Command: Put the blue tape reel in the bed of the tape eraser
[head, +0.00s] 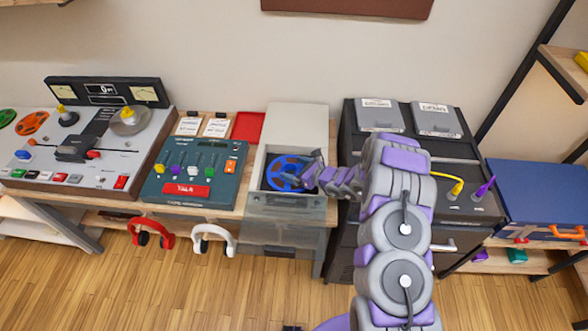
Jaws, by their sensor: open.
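The blue tape reel (284,173) lies in the recessed bed of a pale grey box, the tape eraser (300,122), on the wooden bench. My gripper (306,177) is at the reel's right side, open. The fingertips are small here, and I cannot tell whether they touch the reel. My arm comes in from the lower right and hides the area right of the eraser. A translucent panel (285,207) is at the eraser's front.
Left of the eraser are a teal mixer (195,165) and a reel-to-reel tape deck (70,150). A red tray (247,127) lies behind. Black rack units (390,115) stand to the right, with a blue case (545,195) beyond. Red headphones (150,232) and white headphones (214,240) hang in front.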

